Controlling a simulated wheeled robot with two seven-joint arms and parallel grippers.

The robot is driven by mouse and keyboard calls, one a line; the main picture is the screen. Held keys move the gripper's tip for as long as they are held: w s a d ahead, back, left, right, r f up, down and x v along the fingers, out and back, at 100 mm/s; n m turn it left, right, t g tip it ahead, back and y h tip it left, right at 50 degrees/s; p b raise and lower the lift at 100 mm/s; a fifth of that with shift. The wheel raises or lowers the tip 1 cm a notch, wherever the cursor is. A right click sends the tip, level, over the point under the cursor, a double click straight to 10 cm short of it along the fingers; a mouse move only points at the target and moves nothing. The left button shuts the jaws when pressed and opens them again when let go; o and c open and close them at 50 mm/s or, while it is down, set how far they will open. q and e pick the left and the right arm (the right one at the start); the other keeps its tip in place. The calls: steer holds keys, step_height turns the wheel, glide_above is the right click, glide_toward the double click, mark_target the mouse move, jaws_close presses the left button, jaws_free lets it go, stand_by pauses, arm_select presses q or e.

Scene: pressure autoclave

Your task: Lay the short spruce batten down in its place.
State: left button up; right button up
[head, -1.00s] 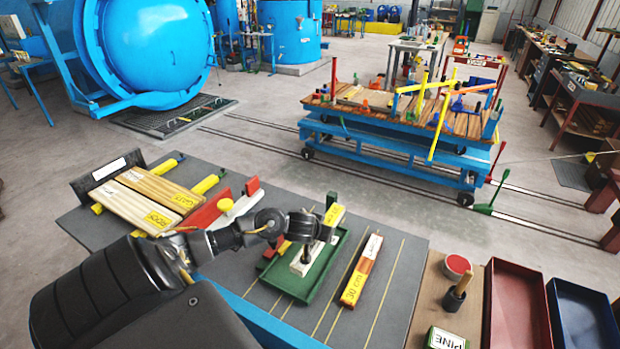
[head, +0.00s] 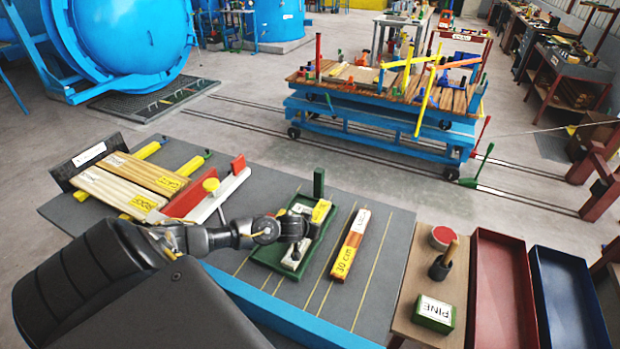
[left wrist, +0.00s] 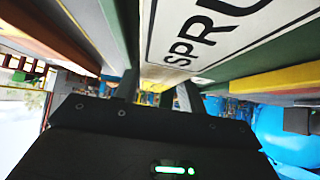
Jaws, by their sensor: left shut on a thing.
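The short spruce batten (head: 321,210) is pale, with a yellow label at its far end. In the left wrist view its white label (left wrist: 205,32), reading "SPRU…", is close up between the fingers. My left gripper (head: 299,243) is shut on the batten and covers its middle in the head view. The batten lies along and within the outline of a green tray (head: 318,262); I cannot tell whether it touches the tray's floor. A green post (head: 319,183) stands at the tray's far end. My right gripper is not in view.
A "30 cm" batten (head: 350,246) lies right of the tray on the grey, yellow-lined table (head: 385,258). Left are a red-and-white fence (head: 225,195) and two boards (head: 115,190). A green PINE block (head: 433,313) and red bin (head: 505,290) are at right.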

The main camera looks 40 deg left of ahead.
arm_select(q)
steer(key=shift+f, duration=0.15)
steer(key=o, duration=1.1)
steer(key=shift+o, duration=0.2)
steer(key=shift+r, duration=0.2)
steer(key=v, duration=1.2)
steer(key=shift+f+p, duration=0.1)
steer(key=shift+p, duration=0.25)
